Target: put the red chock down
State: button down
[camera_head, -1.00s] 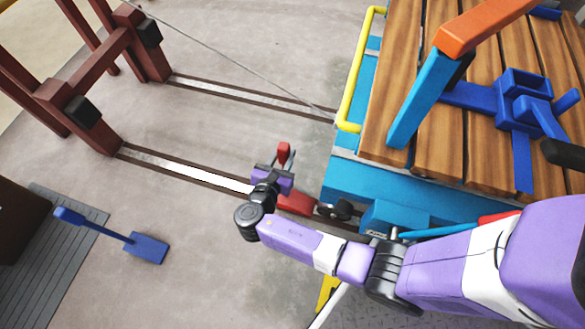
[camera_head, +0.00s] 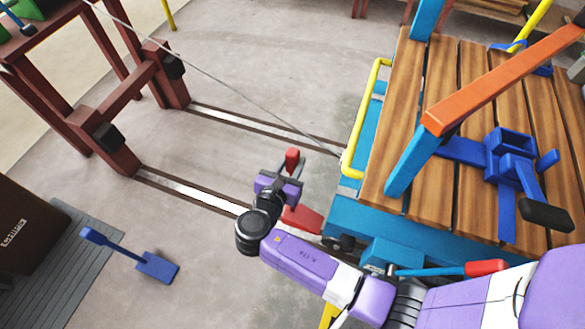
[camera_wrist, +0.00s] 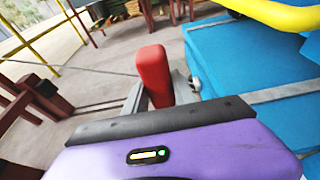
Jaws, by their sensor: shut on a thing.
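The red chock (camera_head: 302,219) has a wedge-shaped body and an upright red grip. My gripper (camera_head: 287,174) is shut on its grip, which rises between the two fingers. In the wrist view the upright red grip (camera_wrist: 154,76) stands between the fingers of my gripper (camera_wrist: 158,92). The chock's body is partly hidden by my wrist in the head view and is out of sight in the wrist view. It is just left of the cart's dark wheel (camera_head: 340,243), near the closer rail. I cannot tell whether its underside touches the floor.
The blue cart (camera_head: 362,225) with a wooden deck (camera_head: 440,150) and yellow rail (camera_head: 364,110) stands right. Floor rails (camera_head: 185,190) run left to a dark red frame (camera_head: 120,100). A cable stretches above. A blue paddle-shaped object (camera_head: 155,265) lies lower left. Floor between the rails is clear.

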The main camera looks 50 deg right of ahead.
aim_at(288, 159)
jog(key=shift+r+p, duration=0.45)
jog(key=shift+r, duration=1.3)
jog(key=shift+w+a+r+t, duration=0.1)
jog(key=shift+w+a+t, duration=0.15)
jog(key=shift+a, duration=0.25)
jog(key=w+a+n+t+y+p, duration=0.15)
jog(key=a+n+t+y, duration=0.55)
jog(key=a, duration=1.6)
jog(key=w+a+n+t+y+p, duration=0.1)
jog(key=a+n+y+p, duration=0.1)
jog(key=a+n+y, duration=1.5)
jog(key=a+f+m+h+b, duration=0.2)
jog(key=f+m+b, duration=0.1)
jog(key=f+b, duration=0.4)
jog(key=a+f+m+h+b, duration=0.3)
jog(key=f+b, duration=0.4)
jog(key=f, duration=0.6)
jog(key=shift+s, duration=0.15)
